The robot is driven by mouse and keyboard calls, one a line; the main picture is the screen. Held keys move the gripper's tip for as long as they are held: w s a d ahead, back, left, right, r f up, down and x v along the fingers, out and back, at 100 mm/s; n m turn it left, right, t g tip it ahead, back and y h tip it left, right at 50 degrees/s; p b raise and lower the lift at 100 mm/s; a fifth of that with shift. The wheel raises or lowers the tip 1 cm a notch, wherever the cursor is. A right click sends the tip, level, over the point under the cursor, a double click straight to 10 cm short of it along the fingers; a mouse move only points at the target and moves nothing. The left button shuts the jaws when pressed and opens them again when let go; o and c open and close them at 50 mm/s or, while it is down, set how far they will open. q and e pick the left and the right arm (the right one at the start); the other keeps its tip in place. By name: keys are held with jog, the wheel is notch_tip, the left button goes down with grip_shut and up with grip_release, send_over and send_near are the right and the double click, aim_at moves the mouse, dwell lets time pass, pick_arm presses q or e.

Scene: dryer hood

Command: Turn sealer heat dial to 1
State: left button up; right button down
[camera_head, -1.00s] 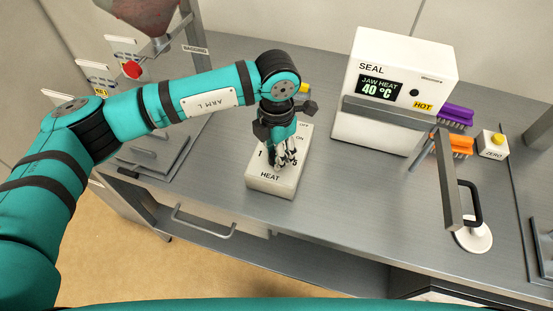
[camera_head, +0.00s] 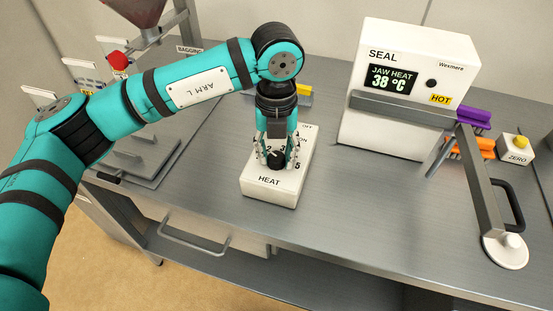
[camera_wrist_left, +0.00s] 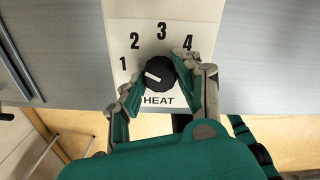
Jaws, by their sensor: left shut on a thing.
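The heat dial (camera_head: 277,160) is a black round knob on a white box (camera_head: 270,193) marked HEAT. The left wrist view shows the fingers (camera_wrist_left: 161,80) at the dial's left and right. The sealer (camera_head: 405,85) reads JAW HEAT 38 °C. My right gripper is out of view.
The sealer's lever arm (camera_head: 480,185) reaches forward over the bench at the right. Purple (camera_head: 474,116) and orange (camera_head: 472,147) brushes and a ZERO button box (camera_head: 515,150) stand beside the sealer. The bench (camera_head: 365,210) right of the dial box is clear.

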aim_at(276, 156)
pick_arm(q)
jog(key=shift+w+r+n+b, duration=0.1)
jog(key=shift+n+b, duration=0.85)
jog(key=shift+n, duration=0.65)
jog(key=shift+r, duration=0.1)
jog(key=o, duration=1.1)
jog(key=shift+o, duration=0.2)
notch_tip(276, 156, up, 12)
